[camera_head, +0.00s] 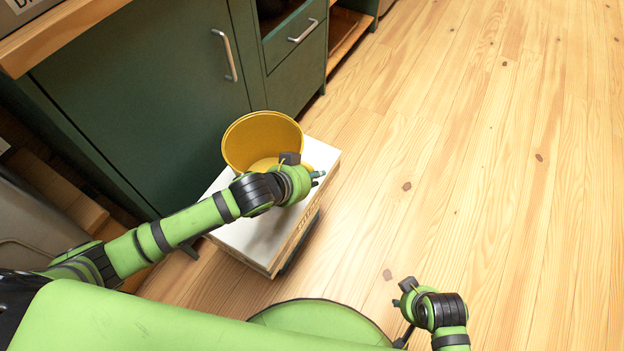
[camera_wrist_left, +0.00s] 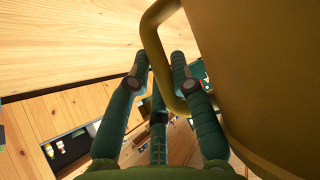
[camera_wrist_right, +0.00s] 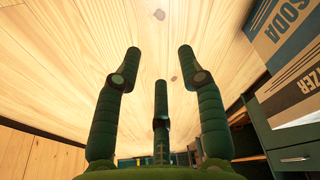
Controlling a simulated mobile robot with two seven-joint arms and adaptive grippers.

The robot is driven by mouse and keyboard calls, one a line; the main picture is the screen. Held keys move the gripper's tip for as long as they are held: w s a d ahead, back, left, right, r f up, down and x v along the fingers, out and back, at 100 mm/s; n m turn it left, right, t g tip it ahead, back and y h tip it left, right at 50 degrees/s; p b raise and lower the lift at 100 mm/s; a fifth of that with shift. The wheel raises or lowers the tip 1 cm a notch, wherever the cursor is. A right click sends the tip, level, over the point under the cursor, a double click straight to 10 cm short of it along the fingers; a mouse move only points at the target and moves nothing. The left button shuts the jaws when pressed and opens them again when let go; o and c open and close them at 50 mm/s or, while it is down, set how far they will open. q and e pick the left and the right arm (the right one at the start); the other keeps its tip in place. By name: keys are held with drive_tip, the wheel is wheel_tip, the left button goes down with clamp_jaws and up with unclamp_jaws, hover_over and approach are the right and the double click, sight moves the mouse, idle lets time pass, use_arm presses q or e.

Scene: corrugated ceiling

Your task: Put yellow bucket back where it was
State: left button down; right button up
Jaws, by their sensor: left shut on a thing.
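The yellow bucket (camera_head: 262,140) is at the white-topped box (camera_head: 247,232) beside the green cabinet, its open mouth facing up. I cannot tell whether it rests on the box or hangs just above it. My left gripper (camera_head: 316,178) is at its near right side and hides part of it. In the left wrist view the bucket (camera_wrist_left: 258,70) fills the right side, and its handle (camera_wrist_left: 152,45) passes between the fingers (camera_wrist_left: 158,70), which are shut on it. My right gripper (camera_head: 398,294) is apart, over the floor. In the right wrist view its fingers (camera_wrist_right: 160,50) are spread and empty.
A green cabinet (camera_head: 140,90) with metal handles stands behind the box. The wooden floor (camera_head: 480,170) to the right is clear. Printed boxes, one reading SODA (camera_wrist_right: 290,30), show at the right of the right wrist view.

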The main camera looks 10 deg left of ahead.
use_arm(q)
drive_tip(key=shift+f, duration=0.35)
use_arm(e)
drive_tip(key=shift+w+r, duration=0.1)
drive_tip(key=shift+r, duration=0.35)
use_arm(q)
drive_tip(key=c, duration=1.1)
unclamp_jaws()
drive_tip(key=shift+f, duration=0.2)
drive_tip(key=shift+r, duration=0.1)
drive_tip(key=shift+s+r, duration=0.1)
drive_tip(key=shift+r, duration=0.15)
drive_tip(key=p+v, duration=0.3)
drive_tip(key=v, duration=0.8)
drive_tip(key=shift+s+a+r+p, duration=0.15)
drive_tip(key=shift+s+r+p, duration=0.05)
drive_tip(key=shift+p, duration=0.1)
use_arm(e)
drive_tip(key=s+f, duration=0.3)
drive_tip(key=f, duration=0.4)
drive_tip(key=shift+d+f, duration=0.2)
drive_tip(key=shift+f, duration=0.2)
